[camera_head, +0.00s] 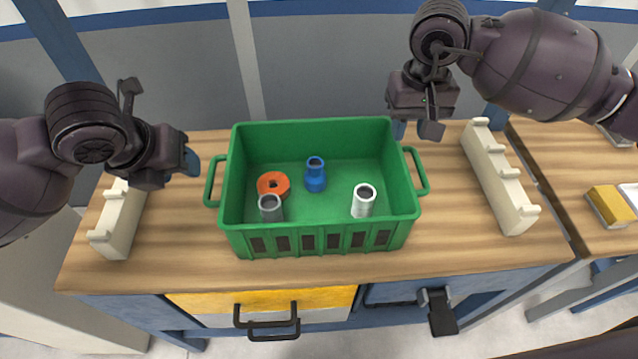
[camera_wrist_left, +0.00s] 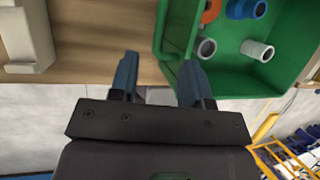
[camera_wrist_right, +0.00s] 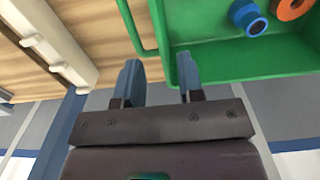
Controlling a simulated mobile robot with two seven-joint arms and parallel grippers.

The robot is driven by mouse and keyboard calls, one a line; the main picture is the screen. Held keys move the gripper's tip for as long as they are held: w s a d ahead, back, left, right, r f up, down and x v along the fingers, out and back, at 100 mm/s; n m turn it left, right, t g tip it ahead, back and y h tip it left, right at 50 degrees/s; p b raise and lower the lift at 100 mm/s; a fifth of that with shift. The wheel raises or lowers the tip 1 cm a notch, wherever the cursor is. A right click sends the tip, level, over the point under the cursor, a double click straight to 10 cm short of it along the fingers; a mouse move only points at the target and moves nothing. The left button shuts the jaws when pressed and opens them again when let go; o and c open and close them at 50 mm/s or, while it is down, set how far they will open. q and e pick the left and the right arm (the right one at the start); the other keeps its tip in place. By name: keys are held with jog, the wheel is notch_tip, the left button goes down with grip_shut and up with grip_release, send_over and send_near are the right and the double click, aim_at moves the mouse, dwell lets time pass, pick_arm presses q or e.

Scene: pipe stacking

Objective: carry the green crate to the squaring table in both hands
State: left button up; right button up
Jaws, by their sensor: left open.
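The green crate (camera_head: 318,238) stands on the wooden table top and has a handle at each side. It holds an orange ring (camera_head: 273,184), a blue fitting (camera_head: 315,175), a grey pipe piece (camera_head: 270,207) and a white pipe piece (camera_head: 363,201). My left gripper (camera_head: 190,160) is open, left of the crate's left handle (camera_head: 210,183); in the left wrist view its fingers (camera_wrist_left: 157,78) point toward the crate's side. My right gripper (camera_head: 415,129) is beyond the right handle (camera_head: 418,170); in the right wrist view its fingers (camera_wrist_right: 158,82) are apart and empty, beside the handle (camera_wrist_right: 134,25).
Cream notched racks stand left (camera_head: 121,220) and right (camera_head: 499,180) of the crate. A second wooden surface with a yellow block (camera_head: 610,206) is at the right. Drawers with dark handles (camera_head: 267,322) are under the table's front edge. Bare wood lies between crate and racks.

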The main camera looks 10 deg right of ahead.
aim_at(207, 182)
pick_arm(q)
jog(key=x, duration=1)
jog(key=shift+w+d+f, duration=0.1)
jog(key=shift+w+f, duration=0.05)
jog(key=shift+f, duration=0.2)
pick_arm(e)
notch_tip(207, 182, down, 11)
jog(key=shift+r, duration=0.1)
pick_arm(q)
jog(key=shift+c, duration=0.4)
pick_arm(e)
jog(key=shift+c, duration=0.4)
pick_arm(q)
jog(key=c, duration=0.5)
pick_arm(e)
jog(key=c, duration=0.5)
pick_arm(q)
grip_shut()
pick_arm(e)
grip_shut()
